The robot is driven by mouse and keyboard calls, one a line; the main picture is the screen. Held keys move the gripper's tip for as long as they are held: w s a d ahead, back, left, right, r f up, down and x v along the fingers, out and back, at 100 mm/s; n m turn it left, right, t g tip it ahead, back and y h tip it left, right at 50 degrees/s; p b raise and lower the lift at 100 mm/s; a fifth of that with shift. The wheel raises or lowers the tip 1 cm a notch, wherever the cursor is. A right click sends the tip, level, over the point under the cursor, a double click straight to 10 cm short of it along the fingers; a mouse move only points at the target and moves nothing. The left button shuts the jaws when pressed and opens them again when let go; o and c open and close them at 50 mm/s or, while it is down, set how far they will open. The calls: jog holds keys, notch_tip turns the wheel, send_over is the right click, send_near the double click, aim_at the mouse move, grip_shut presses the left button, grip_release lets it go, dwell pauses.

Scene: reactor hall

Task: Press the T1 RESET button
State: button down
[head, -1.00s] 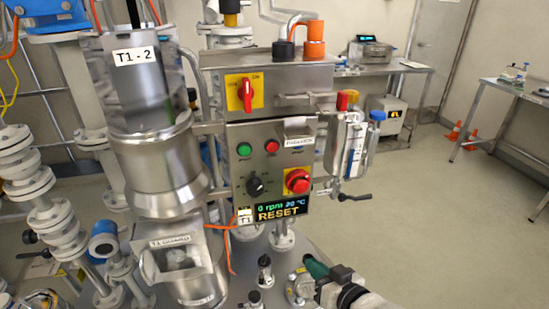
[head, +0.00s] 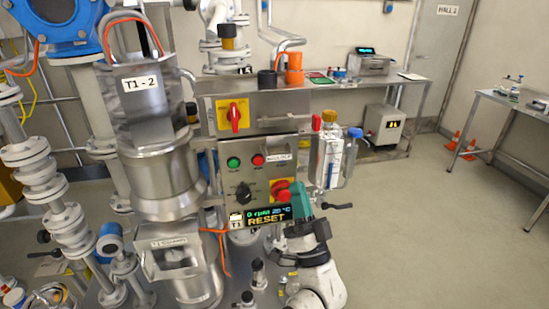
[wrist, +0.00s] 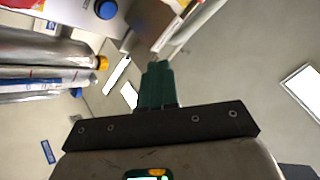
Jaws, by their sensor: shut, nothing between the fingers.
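The T1 control panel (head: 213,168) stands mid-view in the head view. It carries a green button (head: 233,162), a red button (head: 257,160), a black knob (head: 243,192) and a red mushroom button (head: 280,192) on a yellow plate. Below them a display (head: 265,216) reads "0 rpm 20 °C" and "RESET", beside a T1 label. I cannot make out a separate button marked RESET. My gripper (head: 299,186), with green fingers, is shut and empty. It overlaps the panel's lower right corner, close to the mushroom button; contact cannot be told. In the wrist view its fingers (wrist: 157,66) are together.
A red rotary switch (head: 235,117) sits above the panel. Tubes with red, yellow and blue caps (head: 355,132) and a black-handled valve (head: 336,206) are close to the right of my gripper. The T1-2 vessel (head: 160,175) stands left. Open floor (head: 430,240) lies right.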

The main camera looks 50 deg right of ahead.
jog(key=shift+w, duration=0.1)
dwell(0.3)
jog(key=shift+w+d+b, duration=0.8)
jog(key=shift+w+b, duration=0.15)
jog(key=shift+w, duration=0.2)
jog(key=shift+w+d+b, duration=0.85)
jog(key=shift+w+b, duration=0.15)
jog(key=shift+w, duration=0.2)
jog(key=shift+w+d+b, duration=0.8)
jog(key=shift+w+b, duration=0.15)
jog(key=shift+w, duration=0.2)
jog(key=shift+w, duration=0.1)
jog(key=shift+w+d+b, duration=0.25)
jog(key=shift+b, duration=0.25)
jog(key=shift+w+d+b, duration=0.15)
jog(key=shift+w+b, duration=0.15)
jog(key=shift+b, duration=0.1)
jog(key=shift+s+a+p, duration=0.4)
jog(key=shift+s+p, duration=0.1)
jog(key=shift+s, duration=0.15)
